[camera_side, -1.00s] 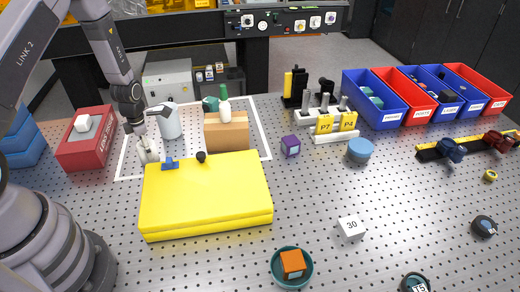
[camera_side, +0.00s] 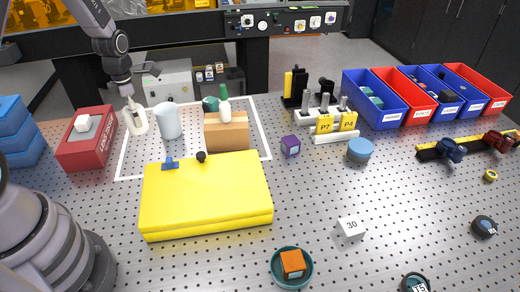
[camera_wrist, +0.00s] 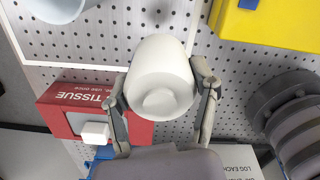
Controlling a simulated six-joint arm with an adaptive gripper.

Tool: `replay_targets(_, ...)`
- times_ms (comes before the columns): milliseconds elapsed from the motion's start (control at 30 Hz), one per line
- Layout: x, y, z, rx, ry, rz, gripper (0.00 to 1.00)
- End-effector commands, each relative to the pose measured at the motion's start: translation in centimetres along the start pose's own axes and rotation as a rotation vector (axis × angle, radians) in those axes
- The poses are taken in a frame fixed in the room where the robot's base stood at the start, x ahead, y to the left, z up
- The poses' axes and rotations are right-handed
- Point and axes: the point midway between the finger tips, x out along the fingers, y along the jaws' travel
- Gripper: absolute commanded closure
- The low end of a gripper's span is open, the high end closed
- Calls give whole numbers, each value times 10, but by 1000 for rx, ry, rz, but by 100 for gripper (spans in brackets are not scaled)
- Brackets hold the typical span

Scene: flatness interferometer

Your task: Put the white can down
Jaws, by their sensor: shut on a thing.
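The white can (camera_wrist: 160,80) is between the two fingers of my gripper (camera_wrist: 164,92) in the wrist view. It is a plain white cylinder with a small round knob on the end facing the camera. In the side view my gripper (camera_side: 129,101) points down at the back left, with the white can (camera_side: 136,122) below it, near the left line of a white outline (camera_side: 122,160) on the table. I cannot tell whether the can's base touches the table.
A pale grey cylinder (camera_side: 168,121) stands close to the right of the can. A red tissue box (camera_side: 87,142) is close on the left. A yellow case (camera_side: 205,195) lies in front, and a brown block (camera_side: 227,132) stands farther right. Bare table lies between outline and tissue box.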

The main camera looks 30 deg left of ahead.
Motion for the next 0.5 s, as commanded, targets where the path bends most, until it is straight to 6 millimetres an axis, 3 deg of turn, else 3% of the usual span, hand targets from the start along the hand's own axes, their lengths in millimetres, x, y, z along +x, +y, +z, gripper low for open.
replay_targets(167, -32, -1, 2, 5, -3, 4, 80)
replay_targets(367, -29, -39, 27, 114, -1, 1, 80)
replay_targets(500, -28, -77, 46, 218, -1, 0, 80)
